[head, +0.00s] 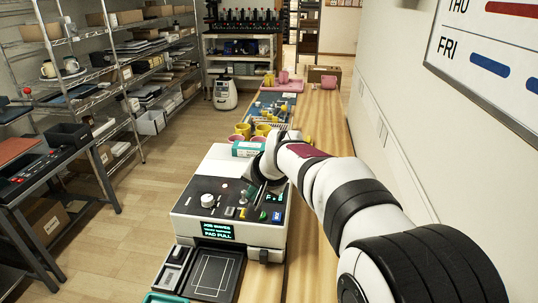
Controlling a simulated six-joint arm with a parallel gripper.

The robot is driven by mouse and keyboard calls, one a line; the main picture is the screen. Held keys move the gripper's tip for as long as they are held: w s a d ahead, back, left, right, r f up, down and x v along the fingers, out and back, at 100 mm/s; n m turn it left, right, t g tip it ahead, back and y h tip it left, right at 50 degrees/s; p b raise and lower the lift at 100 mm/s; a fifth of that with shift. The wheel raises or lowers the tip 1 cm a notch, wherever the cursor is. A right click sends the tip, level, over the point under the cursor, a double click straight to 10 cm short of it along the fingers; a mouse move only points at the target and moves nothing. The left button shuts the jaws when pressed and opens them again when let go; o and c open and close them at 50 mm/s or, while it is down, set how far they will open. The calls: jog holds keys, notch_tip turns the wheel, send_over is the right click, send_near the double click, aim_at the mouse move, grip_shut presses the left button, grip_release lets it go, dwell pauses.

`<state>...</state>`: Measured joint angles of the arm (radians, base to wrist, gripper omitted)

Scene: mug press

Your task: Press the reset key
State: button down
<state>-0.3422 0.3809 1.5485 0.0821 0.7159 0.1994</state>
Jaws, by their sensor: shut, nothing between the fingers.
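The white mug press (187,202) stands on the wooden bench with a dark sloped control panel. Its front screen (217,230) shows green text that seems to read "JOB WAITS" and "PAD FULL". Several small coloured keys (243,213) sit in a row on the panel's lower right; their labels are too small to read, so I cannot tell which is the reset key. My gripper (255,193) is shut and empty, low over the right half of the panel. It hides part of the panel, and I cannot tell whether it touches any key.
A white round knob (208,200) is on the panel's left. A dark flat pad (213,274) lies in front of the press. Yellow and pink mugs (262,130) and a teal box (246,149) stand behind it. A wall closes the right side.

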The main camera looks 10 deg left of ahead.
jog(key=t+y, duration=0.1)
jog(key=t, duration=0.1)
send_over(230, 214)
jog(key=f, duration=0.1)
jog(key=shift+w+f+n, duration=0.1)
jog(key=shift+f+n, duration=0.1)
jog(key=shift+n, duration=0.1)
jog(key=shift+f, duration=0.1)
jog(key=shift+f, duration=4.35)
jog(key=shift+f, duration=0.35)
jog(key=shift+f, duration=0.5)
jog(key=shift+r, duration=0.9)
